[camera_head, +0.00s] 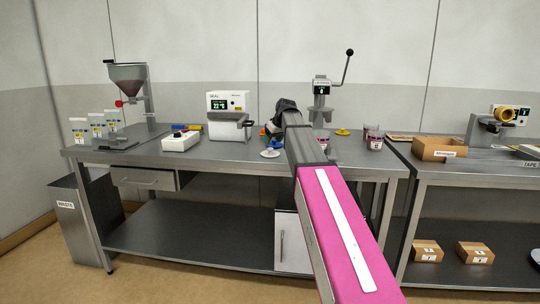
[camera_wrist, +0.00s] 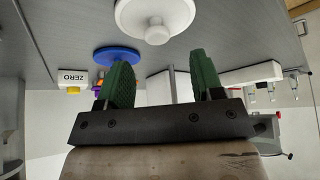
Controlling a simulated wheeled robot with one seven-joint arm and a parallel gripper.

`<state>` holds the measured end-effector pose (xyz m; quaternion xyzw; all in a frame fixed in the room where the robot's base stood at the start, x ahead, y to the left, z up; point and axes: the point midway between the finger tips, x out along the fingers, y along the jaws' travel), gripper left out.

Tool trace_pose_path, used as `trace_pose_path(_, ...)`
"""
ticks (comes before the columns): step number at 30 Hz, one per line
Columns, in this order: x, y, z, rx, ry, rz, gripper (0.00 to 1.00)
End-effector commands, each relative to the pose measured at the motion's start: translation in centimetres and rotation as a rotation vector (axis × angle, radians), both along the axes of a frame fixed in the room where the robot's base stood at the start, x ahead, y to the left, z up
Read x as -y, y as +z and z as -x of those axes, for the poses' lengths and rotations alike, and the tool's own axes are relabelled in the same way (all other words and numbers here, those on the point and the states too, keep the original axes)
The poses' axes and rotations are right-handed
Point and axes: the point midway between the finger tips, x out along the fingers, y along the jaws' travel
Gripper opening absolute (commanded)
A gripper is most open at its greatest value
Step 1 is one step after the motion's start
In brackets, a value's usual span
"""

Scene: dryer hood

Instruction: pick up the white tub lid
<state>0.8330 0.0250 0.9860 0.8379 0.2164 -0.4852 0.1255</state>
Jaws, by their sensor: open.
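The white tub lid (camera_wrist: 156,18) is a round white disc with a small central knob, lying on the grey bench top. It is cut off by the top edge of the wrist view. In the head view it is the small pale disc (camera_head: 270,153) near the bench's front edge. My gripper (camera_wrist: 162,78) has two green fingers spread apart with nothing held between them. The lid lies beyond the fingertips, apart from them. In the head view my arm hides much of the gripper (camera_head: 270,130), which is just behind the lid.
A blue disc (camera_wrist: 119,55) lies close to the left finger. A yellow lid (camera_head: 342,132) and tubs (camera_head: 375,140) stand right of my arm. The sealing machine (camera_head: 228,115) and a white control box (camera_head: 181,141) are to the left. The bench front near the lid is clear.

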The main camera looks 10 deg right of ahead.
Motion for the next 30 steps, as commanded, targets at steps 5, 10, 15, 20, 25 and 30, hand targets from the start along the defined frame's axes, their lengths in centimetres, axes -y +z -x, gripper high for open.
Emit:
trace_pose_path(5,-0.2,-1.3,-0.5,-0.002,0.000,0.000,0.61)
trace_pose_path(10,-0.5,-3.5,-1.5,-0.001,0.000,0.000,0.61)
trace_pose_path(15,-0.8,-4.7,-2.1,0.000,-0.001,0.000,0.61)
trace_pose_path(20,-0.8,-4.6,-2.0,0.000,-0.001,0.000,0.61)
trace_pose_path(25,-0.8,-4.6,-2.0,0.000,0.000,0.000,0.12)
trace_pose_path(30,-0.8,-4.6,-2.0,0.000,0.000,0.000,0.08)
